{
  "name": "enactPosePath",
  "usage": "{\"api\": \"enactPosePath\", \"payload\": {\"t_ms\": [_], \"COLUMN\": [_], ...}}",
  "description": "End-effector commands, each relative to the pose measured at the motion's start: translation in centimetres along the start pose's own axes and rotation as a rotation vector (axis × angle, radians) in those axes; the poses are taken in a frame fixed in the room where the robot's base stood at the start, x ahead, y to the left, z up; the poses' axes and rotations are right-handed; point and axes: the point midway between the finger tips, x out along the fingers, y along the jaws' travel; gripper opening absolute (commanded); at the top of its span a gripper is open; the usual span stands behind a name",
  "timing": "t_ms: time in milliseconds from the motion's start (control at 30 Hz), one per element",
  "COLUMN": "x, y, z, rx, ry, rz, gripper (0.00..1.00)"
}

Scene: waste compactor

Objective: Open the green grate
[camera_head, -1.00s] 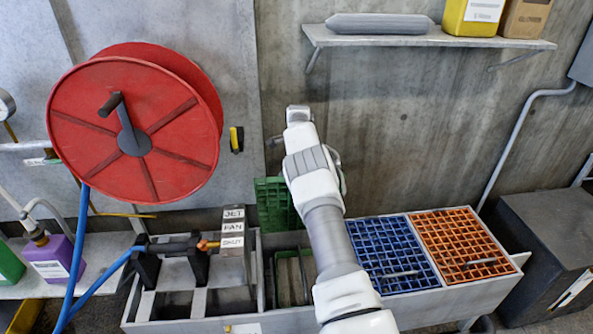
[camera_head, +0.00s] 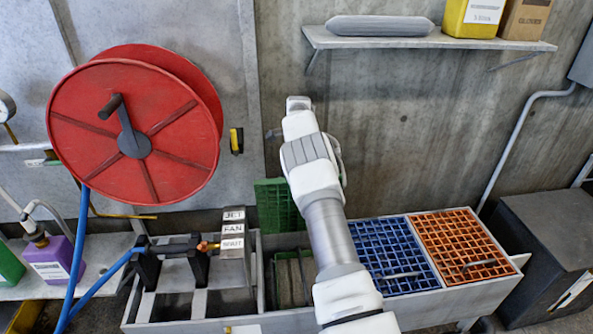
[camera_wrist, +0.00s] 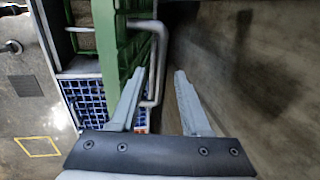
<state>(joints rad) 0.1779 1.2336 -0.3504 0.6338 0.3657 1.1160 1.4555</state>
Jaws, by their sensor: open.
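The green grate (camera_head: 277,205) stands upright, swung up at the back of the trough, and its right part is hidden behind my arm. In the wrist view the green grate (camera_wrist: 116,45) is seen along its edge, with a grey bent handle (camera_wrist: 160,45) on its right side. My gripper (camera_wrist: 161,72) is open, with its two fingers apart. The handle shows between and beyond the fingertips, close to the left finger; I cannot tell whether they touch. Below the grate, its compartment (camera_head: 272,284) lies uncovered.
The blue grate (camera_head: 384,250) and orange grate (camera_head: 470,246) lie flat, closed, right of my arm. A red hose reel (camera_head: 125,128) hangs at left. A wall shelf (camera_head: 430,40) holds containers above. The concrete wall (camera_wrist: 225,80) is close to my gripper's right side.

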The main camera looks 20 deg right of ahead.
Motion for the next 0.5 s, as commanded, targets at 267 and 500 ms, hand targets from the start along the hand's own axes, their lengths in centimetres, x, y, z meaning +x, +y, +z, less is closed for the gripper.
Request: {"api": "enactPosePath", "payload": {"t_ms": [267, 500], "x": [-7.3, -11.8], "y": [-0.1, 0.0], "z": [0.0, 0.0], "rx": [0.000, -0.001], "ry": [0.000, 0.000], "rz": [-0.004, 0.000], "gripper": [0.47, 0.47]}}
